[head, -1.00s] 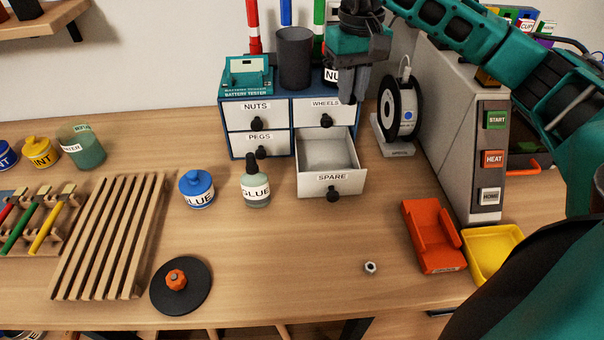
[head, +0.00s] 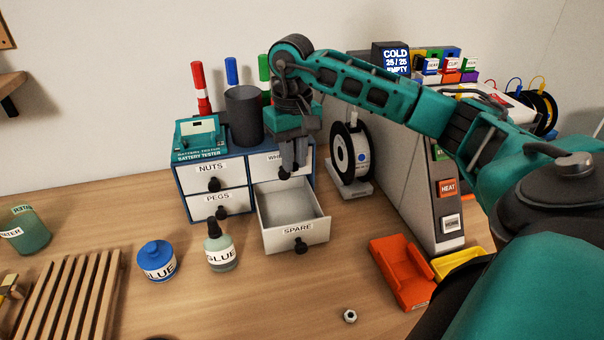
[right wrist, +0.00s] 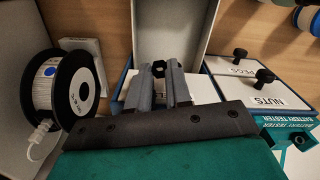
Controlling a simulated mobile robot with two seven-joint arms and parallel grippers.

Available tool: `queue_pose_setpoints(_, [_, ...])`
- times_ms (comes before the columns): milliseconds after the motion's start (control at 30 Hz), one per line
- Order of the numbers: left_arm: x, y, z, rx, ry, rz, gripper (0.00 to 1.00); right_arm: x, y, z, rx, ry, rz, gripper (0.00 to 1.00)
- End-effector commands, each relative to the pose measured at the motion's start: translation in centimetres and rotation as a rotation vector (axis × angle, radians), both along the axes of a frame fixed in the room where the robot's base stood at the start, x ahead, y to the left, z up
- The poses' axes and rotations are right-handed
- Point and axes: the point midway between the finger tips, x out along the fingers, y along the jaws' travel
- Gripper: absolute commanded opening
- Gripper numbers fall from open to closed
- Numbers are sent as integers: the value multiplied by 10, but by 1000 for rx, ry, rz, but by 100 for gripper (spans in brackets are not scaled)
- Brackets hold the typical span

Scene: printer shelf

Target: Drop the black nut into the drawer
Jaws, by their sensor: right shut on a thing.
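The black nut (right wrist: 158,69) sits between the fingertips of my right gripper (right wrist: 160,75) in the right wrist view. In the head view my right gripper (head: 290,168) is shut on it, pointing down in front of the wheels drawer front and above the back part of the open drawer. The open drawer (head: 295,238) is labelled SPARE; it is pulled out, grey inside, and looks empty. Its grey interior (right wrist: 170,30) also shows in the right wrist view beyond the fingertips. My left gripper is not in view.
A filament spool (head: 350,155) stands right of the drawer cabinet (head: 180,195). A dark cup (head: 244,115) and a battery tester (head: 200,138) are on top. Two glue bottles stand in front. A silver nut (head: 350,316) lies on the table near an orange holder (head: 402,272).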

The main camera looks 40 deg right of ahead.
Motion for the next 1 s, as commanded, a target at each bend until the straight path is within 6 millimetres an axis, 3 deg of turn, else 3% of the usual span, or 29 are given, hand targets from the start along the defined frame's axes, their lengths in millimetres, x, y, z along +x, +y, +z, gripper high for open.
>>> queue_pose_setpoints(267, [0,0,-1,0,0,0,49,0,0,-1,0,0,0,0])
queue_pose_setpoints(300, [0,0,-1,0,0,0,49,0,0,-1,0,0,0,21])
queue_pose_setpoints(600, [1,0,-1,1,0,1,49,0,0,-1,0,0,0,49])
queue_pose_setpoints(867, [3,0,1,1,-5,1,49,0,0,0,0,-1,0,49])
queue_pose_setpoints(1000, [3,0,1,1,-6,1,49,1,0,13,-1,-4,-1,49])
